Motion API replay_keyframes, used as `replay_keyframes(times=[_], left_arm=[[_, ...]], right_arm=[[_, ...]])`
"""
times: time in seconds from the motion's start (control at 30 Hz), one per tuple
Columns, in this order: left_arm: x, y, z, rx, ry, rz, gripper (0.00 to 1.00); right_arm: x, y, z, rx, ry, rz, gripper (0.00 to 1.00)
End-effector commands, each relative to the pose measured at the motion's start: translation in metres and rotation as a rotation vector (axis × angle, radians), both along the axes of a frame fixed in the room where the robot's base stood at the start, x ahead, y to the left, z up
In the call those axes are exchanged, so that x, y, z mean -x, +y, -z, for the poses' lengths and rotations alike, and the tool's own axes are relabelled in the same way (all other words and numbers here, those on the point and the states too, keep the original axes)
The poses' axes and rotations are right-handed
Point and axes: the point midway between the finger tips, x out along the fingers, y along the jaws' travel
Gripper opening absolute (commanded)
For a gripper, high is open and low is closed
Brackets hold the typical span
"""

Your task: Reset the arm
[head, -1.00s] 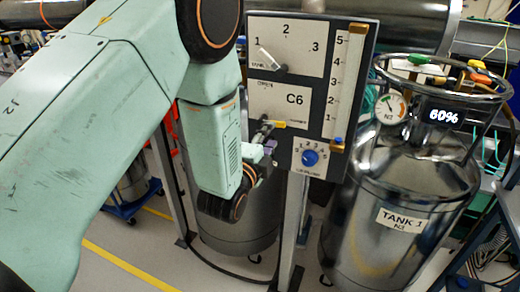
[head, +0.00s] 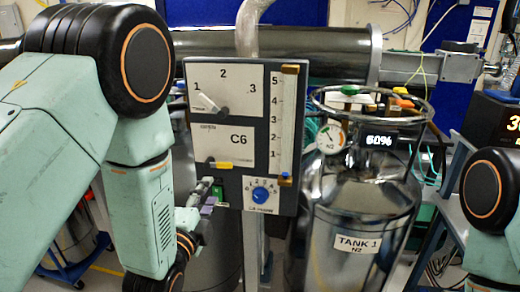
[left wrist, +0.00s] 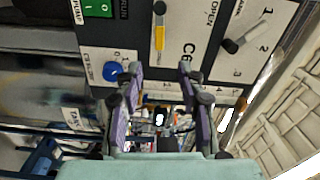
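My left gripper (head: 208,204) is in front of the lower left of the grey control panel (head: 235,52). In the left wrist view its two fingers (left wrist: 158,68) are spread apart with nothing between them. The panel carries a yellow lever (head: 222,165), which also shows in the left wrist view (left wrist: 160,38), clear of the fingers. A green switch (head: 217,193) sits just above the gripper in the head view. My right arm (head: 490,200) shows at the right edge; its gripper is out of view.
A blue knob (head: 260,194) and a selector pointer (head: 212,104) are on the panel. A horizontal pipe (head: 340,55) runs behind.

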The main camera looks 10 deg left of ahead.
Motion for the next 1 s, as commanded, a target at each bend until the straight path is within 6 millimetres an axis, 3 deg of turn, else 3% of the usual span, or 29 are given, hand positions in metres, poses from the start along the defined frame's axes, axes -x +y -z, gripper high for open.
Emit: replay_keyframes(times=[0.17,0.27,0.37,0.5,0.7,0.9,1.0], left_arm=[[0.003,0.001,0.026,0.227,0.128,-0.019,0.39],[0.016,0.004,0.060,0.428,0.279,-0.071,0.39],[0.040,0.009,0.106,0.628,0.453,-0.170,0.39],[0.097,0.016,0.179,0.882,0.700,-0.382,0.39],[0.199,0.024,0.263,1.111,0.981,-0.754,0.39],[0.303,0.026,0.317,1.164,1.188,-1.068,0.39],[0.337,0.027,0.333,1.146,1.247,-1.132,0.39]], right_arm=[[0.000,0.000,0.000,0.000,0.000,0.000,0.40],[0.000,0.000,0.001,0.000,0.000,0.000,0.40],[0.000,0.000,0.004,0.000,0.000,0.000,0.40],[0.000,0.000,0.013,0.000,0.000,0.000,0.40],[0.000,0.000,0.027,0.000,0.000,0.000,0.40],[0.000,0.000,0.042,0.000,0.000,0.000,0.40],[0.000,0.000,0.050,0.000,0.000,0.000,0.40]])
